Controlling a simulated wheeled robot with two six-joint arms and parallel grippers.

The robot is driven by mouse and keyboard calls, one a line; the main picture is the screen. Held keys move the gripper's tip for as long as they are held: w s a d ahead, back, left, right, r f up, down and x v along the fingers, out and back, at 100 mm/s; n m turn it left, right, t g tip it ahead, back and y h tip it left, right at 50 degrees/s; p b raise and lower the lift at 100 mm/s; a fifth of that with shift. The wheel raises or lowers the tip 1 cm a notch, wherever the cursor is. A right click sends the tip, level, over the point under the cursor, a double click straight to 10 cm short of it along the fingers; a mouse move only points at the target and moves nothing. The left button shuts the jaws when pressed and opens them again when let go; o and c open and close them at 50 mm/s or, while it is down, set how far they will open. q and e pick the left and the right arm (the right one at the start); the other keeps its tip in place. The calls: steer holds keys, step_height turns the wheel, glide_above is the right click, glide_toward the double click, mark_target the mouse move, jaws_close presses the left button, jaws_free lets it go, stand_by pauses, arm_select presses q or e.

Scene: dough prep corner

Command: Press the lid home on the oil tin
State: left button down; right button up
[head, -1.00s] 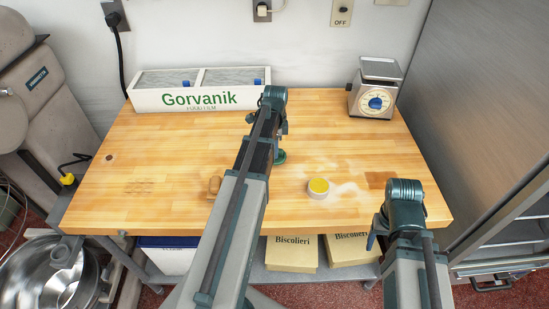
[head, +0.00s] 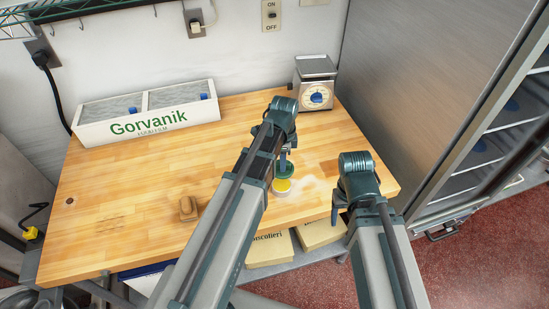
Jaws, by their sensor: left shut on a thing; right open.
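The oil tin (head: 281,187) is a small round pale container with a yellow top, standing near the front right of the wooden table. My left gripper (head: 285,162) is shut on the green lid (head: 285,172) and holds it just behind the tin in the picture, partly overlapping its far rim. I cannot tell whether lid and tin touch. The fingertips are partly hidden by the arm. My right gripper (head: 340,217) is open and empty at the table's front right edge, apart from the tin.
A small wooden block (head: 188,208) lies left of my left arm. A white Gorvanik box (head: 200,110) stands at the back left and a kitchen scale (head: 315,92) at the back right. Pale powder lies right of the tin. The table's left half is mostly clear.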

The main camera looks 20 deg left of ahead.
arm_select(q)
steer(key=shift+f, duration=0.15)
step_height(320, 180, down, 7)
steer(key=b, duration=0.7)
steer(key=shift+f+b, duration=0.55)
steer(key=shift+b, duration=0.05)
stand_by(1.8)
jaws_free()
stand_by(0.5)
steer(key=shift+r, duration=0.15)
steer(key=shift+r+p, duration=4.4)
steer(key=shift+p, duration=0.15)
